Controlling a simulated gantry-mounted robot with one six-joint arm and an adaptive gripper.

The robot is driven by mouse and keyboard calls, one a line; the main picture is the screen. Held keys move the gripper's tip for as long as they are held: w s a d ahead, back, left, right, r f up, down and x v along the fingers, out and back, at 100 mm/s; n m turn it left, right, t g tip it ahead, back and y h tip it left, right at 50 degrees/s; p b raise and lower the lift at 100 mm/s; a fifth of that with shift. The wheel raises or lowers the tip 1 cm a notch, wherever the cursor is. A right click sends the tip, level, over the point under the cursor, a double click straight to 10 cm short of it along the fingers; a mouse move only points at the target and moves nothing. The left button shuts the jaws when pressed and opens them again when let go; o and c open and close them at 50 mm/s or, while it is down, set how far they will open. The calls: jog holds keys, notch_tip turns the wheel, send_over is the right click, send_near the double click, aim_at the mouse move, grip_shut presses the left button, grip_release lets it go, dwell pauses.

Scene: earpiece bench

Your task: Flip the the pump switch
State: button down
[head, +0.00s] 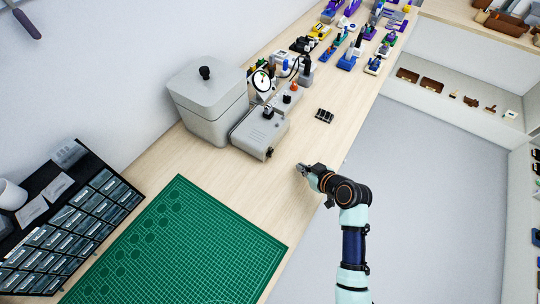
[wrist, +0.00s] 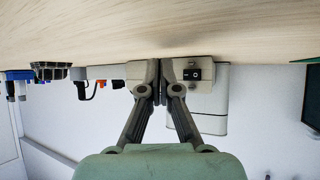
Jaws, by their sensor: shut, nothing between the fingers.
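A low grey box (head: 255,137), which looks like the pump unit, stands on the bench beside a larger lidded grey container. In the wrist view, which shows the bench upside down, a black rocker switch (wrist: 194,74) sits on the front face of the box (wrist: 215,73). My gripper (head: 301,169) is near the bench's right edge, to the right of and below the box in the head view, apart from it. In the wrist view my gripper (wrist: 160,92) is shut and empty, its fingers covering part of the box just left of the switch.
The lidded container (head: 210,100) stands behind the box. A small black tray (head: 324,116) lies up and right of my gripper. A green cutting mat (head: 180,250) lies at lower left. Bare bench lies between the box and my gripper.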

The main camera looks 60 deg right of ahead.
aim_at(281, 166)
jog(key=w, duration=0.8)
jog(key=shift+a+b, duration=0.4)
jog(key=shift+w, duration=0.15)
dwell(0.8)
jog(key=shift+w, duration=0.25)
jog(key=shift+w+a, duration=0.1)
jog(key=shift+w, duration=0.15)
dwell(0.5)
dwell(0.3)
jog(key=shift+s, duration=0.7)
jog(key=shift+s, duration=0.1)
jog(key=shift+s+d+p, duration=0.15)
jog(key=shift+s+p, duration=0.1)
jog(key=shift+s, duration=0.95)
jog(key=shift+s+d+p, duration=0.15)
jog(key=shift+s+p, duration=0.05)
jog(key=shift+s, duration=1)
